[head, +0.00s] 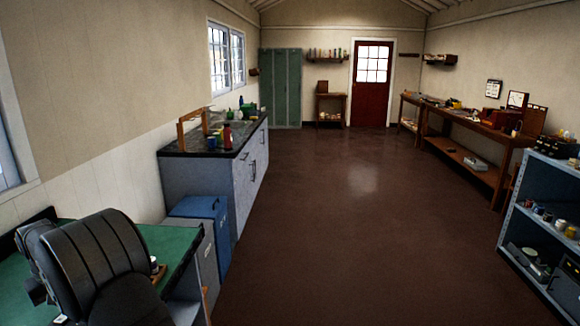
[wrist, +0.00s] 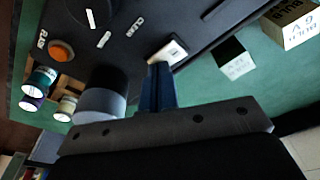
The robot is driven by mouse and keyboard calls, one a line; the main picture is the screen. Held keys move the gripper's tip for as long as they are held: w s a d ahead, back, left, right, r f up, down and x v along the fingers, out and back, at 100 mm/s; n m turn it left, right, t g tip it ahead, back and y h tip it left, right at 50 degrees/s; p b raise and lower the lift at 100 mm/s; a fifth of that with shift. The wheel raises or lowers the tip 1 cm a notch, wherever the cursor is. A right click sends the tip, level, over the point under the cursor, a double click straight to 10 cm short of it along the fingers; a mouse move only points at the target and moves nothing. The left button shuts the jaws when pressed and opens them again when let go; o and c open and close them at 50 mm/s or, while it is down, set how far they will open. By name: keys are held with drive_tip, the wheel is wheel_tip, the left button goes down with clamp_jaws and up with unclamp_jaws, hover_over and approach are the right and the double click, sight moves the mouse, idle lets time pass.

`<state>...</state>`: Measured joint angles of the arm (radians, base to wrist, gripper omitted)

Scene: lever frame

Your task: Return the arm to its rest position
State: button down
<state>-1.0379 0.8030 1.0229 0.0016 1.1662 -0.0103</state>
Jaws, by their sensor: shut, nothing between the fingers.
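My gripper (wrist: 157,75) shows in the wrist view as narrow blue fingers, shut with nothing between them. The fingertips are over a black panel (wrist: 205,25), close to a small white plate (wrist: 168,52); I cannot tell if they touch it. The panel carries an orange round button (wrist: 61,50) and white labels. A grey cylinder (wrist: 102,97) with a dark upper part stands left of the fingers. In the head view my dark arm bulks over the green bench (head: 165,240) at the lower left and hides much of it; the gripper is not visible there.
Several small jars (wrist: 40,80) stand in a wooden holder at the left. A small dark box (wrist: 236,64) and a "BULB 6V" box (wrist: 291,24) lie right of the panel. Beyond the bench are a blue bin (head: 200,207), a counter (head: 205,170) and open floor (head: 350,230).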

drive_tip(key=s+d+r+n+t, duration=0.1)
drive_tip(key=s+r+n, duration=0.2)
drive_tip(key=r+n, duration=0.5)
drive_tip(key=shift+s+r+n, duration=0.15)
drive_tip(key=shift+r+n, duration=0.25)
drive_tip(key=shift+r, duration=0.65)
idle(0.5)
idle(0.3)
drive_tip(key=shift+w+a+f+m+g, duration=0.15)
drive_tip(key=shift+w+f+m, duration=0.4)
drive_tip(key=shift+f+m, duration=0.8)
drive_tip(key=shift+w+a+f+m+g, duration=0.2)
drive_tip(key=shift+w+f+m, duration=0.35)
drive_tip(key=shift+f+m, duration=0.75)
drive_tip(key=shift+w+a+f+m+g, duration=0.15)
drive_tip(key=shift+w+f+m, duration=0.6)
drive_tip(key=shift+m, duration=1)
drive_tip(key=shift+s+f, duration=0.1)
drive_tip(key=shift+s, duration=0.1)
